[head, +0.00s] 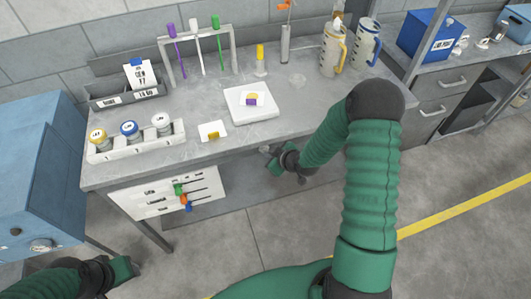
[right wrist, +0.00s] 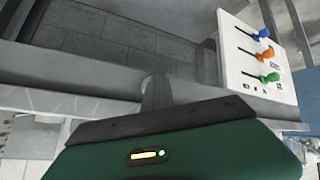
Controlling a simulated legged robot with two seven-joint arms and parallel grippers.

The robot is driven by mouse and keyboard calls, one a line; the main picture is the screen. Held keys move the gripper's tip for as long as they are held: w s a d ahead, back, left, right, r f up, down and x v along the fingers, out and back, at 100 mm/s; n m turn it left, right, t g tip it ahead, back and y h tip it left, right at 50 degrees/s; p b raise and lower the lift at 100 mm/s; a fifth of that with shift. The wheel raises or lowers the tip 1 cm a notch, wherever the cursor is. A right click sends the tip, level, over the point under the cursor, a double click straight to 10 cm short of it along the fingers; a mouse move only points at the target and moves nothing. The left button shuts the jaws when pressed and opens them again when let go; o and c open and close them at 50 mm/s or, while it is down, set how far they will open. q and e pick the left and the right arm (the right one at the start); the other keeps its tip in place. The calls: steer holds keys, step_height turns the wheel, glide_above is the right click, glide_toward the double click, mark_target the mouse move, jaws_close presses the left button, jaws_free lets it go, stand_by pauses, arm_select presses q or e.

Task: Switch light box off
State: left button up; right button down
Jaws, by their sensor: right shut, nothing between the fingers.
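In the right wrist view the green casing of my arm fills the bottom and the fingers cannot be made out. My left gripper (head: 122,268) is low at the left, its fingers unclear.
A white panel with green, orange and blue levers (head: 170,192) hangs under the bench; it also shows in the right wrist view (right wrist: 255,60). A bottle rack (head: 135,140), a white card (head: 212,131) and two jugs (head: 333,48) stand on the bench (head: 300,95). A blue cabinet (head: 35,170) is at left.

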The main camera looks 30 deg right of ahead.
steer(key=shift+w+r, duration=0.4)
steer(key=shift+r, duration=0.05)
steer(key=s+a, duration=0.1)
steer(key=s, duration=0.5)
steer(key=shift+a+f, duration=0.2)
steer(key=shift+f, duration=0.1)
